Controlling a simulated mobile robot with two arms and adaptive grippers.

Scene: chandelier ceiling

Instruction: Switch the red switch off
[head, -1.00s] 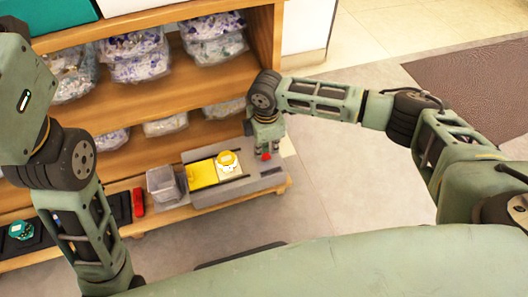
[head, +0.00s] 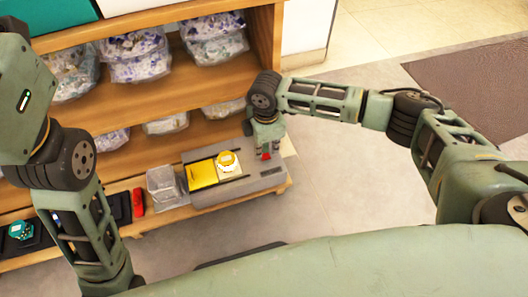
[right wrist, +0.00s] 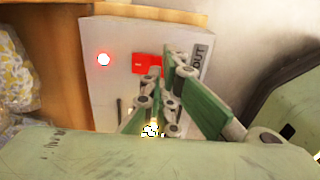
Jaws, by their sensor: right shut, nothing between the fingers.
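The red switch (right wrist: 144,64) is a small red block on a pale grey panel (right wrist: 97,95), beside a label reading OUT (right wrist: 199,60). A round red light (right wrist: 103,59) glows on the panel to its left. In the head view the switch (head: 266,156) shows as a small red spot at the right end of the grey device on the low shelf. My right gripper (head: 268,151) is shut and empty, right at the switch. In the right wrist view its fingertips (right wrist: 166,62) overlap the switch's right edge; I cannot tell whether they touch. My left gripper is not visible.
Shelf boards (head: 185,85) rise behind. Floor in front is clear.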

